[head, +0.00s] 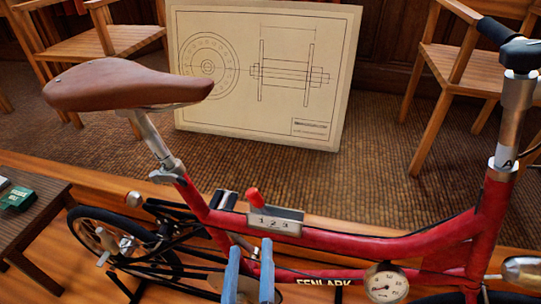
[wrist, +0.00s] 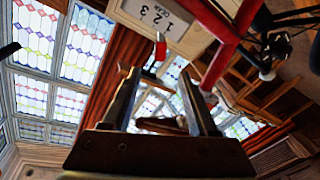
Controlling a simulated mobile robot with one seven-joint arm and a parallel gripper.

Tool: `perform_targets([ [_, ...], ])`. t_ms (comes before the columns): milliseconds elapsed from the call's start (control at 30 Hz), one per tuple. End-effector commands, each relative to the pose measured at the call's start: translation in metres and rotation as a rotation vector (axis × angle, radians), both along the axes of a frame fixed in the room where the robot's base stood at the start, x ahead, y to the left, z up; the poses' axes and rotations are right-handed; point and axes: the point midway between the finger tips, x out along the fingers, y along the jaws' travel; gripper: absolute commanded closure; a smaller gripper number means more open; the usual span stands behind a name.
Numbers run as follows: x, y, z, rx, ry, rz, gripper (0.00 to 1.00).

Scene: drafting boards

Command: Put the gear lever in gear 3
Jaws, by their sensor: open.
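The red gear lever (head: 254,197) stands up from a grey gear plate (head: 288,224) marked 1, 2 and 3 on the red bicycle frame. The lever is at the left end of the plate, by the 1. It also shows in the wrist view (wrist: 160,48), beside the numbered plate (wrist: 152,14). My gripper (head: 251,248), with blue fingers in the head view, is open and empty, below and in front of the plate. In the wrist view, the lever shows beyond the gap between the fingertips (wrist: 159,74), apart from them.
The brown saddle (head: 130,85) rises at the left, and the handlebar stem (head: 512,120) at the right. A round dial (head: 386,283) sits low on the right. A low table (head: 38,225) is at the left edge. A drawing board (head: 262,75) and chairs stand behind.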

Motion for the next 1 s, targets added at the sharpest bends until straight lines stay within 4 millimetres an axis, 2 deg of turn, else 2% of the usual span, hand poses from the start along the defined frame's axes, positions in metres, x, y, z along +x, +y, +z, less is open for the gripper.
perform_targets([
  [133, -0.004, 0.002, 0.002, -0.009, 0.02, 0.005, 0.41],
  [267, 0.003, 0.002, 0.001, -0.011, 0.019, 0.008, 0.41],
  [467, 0.032, 0.0, 0.003, -0.012, 0.016, 0.008, 0.41],
  [800, 0.09, -0.006, 0.002, -0.011, 0.018, 0.006, 0.41],
  [1000, 0.114, -0.009, 0.001, -0.009, 0.018, 0.006, 0.41],
])
